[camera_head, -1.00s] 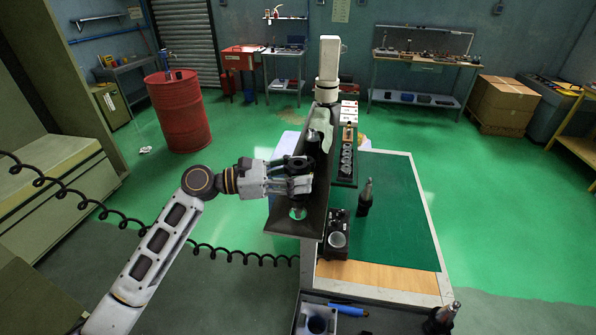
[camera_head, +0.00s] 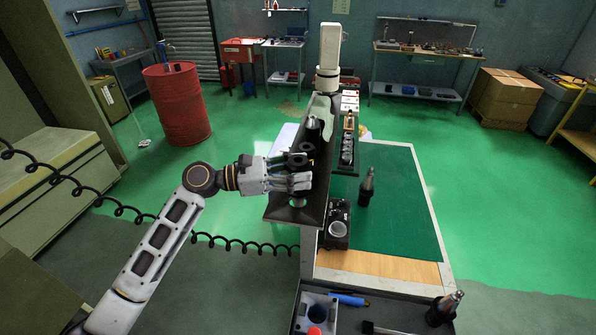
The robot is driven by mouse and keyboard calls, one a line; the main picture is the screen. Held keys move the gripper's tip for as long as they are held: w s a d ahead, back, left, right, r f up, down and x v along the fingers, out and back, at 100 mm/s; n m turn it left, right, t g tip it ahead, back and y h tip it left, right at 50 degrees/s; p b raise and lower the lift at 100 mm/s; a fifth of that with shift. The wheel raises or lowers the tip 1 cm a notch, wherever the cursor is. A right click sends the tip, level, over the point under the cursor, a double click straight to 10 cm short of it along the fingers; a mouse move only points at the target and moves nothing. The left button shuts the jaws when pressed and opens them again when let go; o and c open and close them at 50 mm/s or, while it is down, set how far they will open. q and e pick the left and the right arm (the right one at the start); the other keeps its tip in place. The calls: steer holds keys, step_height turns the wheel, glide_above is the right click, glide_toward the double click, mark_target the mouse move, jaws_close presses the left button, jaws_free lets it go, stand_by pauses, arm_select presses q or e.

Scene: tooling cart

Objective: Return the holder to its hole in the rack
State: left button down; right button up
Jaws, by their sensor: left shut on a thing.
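The rack (camera_head: 282,212) is a dark, sloping shelf with round holes, on the left side of the cart. One hole (camera_head: 298,203) shows near its lower end, just below my left gripper. My left gripper (camera_head: 297,181) is over the lower part of the rack, shut on the holder (camera_head: 298,159). The holder is dark, and its black top shows above the fingers. The fingers hide its lower part, so I cannot tell whether it is in a hole. Another dark holder (camera_head: 313,131) stands farther up the rack. My right gripper is not in view.
A green mat (camera_head: 400,215) covers the cart top, mostly bare. A dark tool with a pointed tip (camera_head: 366,188) stands on it. A black block with a pale cup (camera_head: 337,230) sits close to the rack's right. A lower tray holds a grey box (camera_head: 305,312).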

arm_select(q)
steer(key=shift+f+b, duration=0.4)
steer(key=shift+b, duration=0.15)
steer(key=shift+f, duration=0.9)
steer(key=shift+f, duration=0.15)
steer(key=shift+f, duration=0.3)
stand_by(0.9)
steer(key=c, duration=0.7)
jaws_free()
steer(key=shift+o, duration=0.4)
steer(key=shift+f, duration=0.1)
steer(key=shift+f, duration=0.15)
steer(key=s+a, duration=0.2)
steer(key=a, duration=0.9)
steer(key=shift+a, duration=0.4)
